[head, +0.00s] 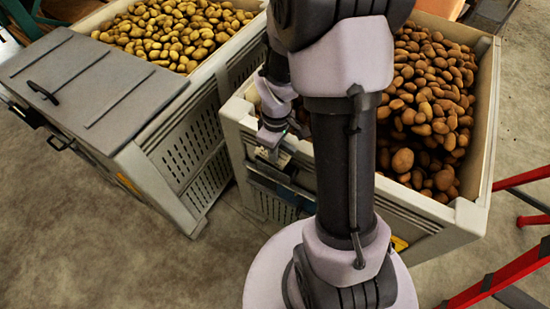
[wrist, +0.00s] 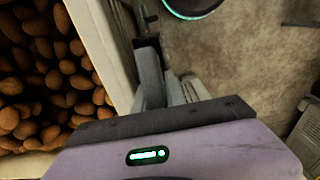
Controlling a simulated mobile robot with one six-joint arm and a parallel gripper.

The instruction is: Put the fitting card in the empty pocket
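My gripper (head: 271,148) hangs by the front wall of the right crate (head: 232,112), close to its left corner. A dark holder-like strip (head: 282,186) is on that wall just below it; I cannot tell whether it is a pocket or whether it is empty. In the wrist view, a dark grey finger (wrist: 150,75) stands beside the crate's pale rim. Pale grey parts show right of it, too unclear to name. I make out no card in either view. My own arm hides much of the crate front. Whether the fingers are open or shut is unclear.
The right crate holds brown potatoes (head: 430,110); the left crate (head: 200,150) holds yellowish ones (head: 175,35). Red bars (head: 500,275) stand at the right. Bare floor (head: 90,245) lies at front left.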

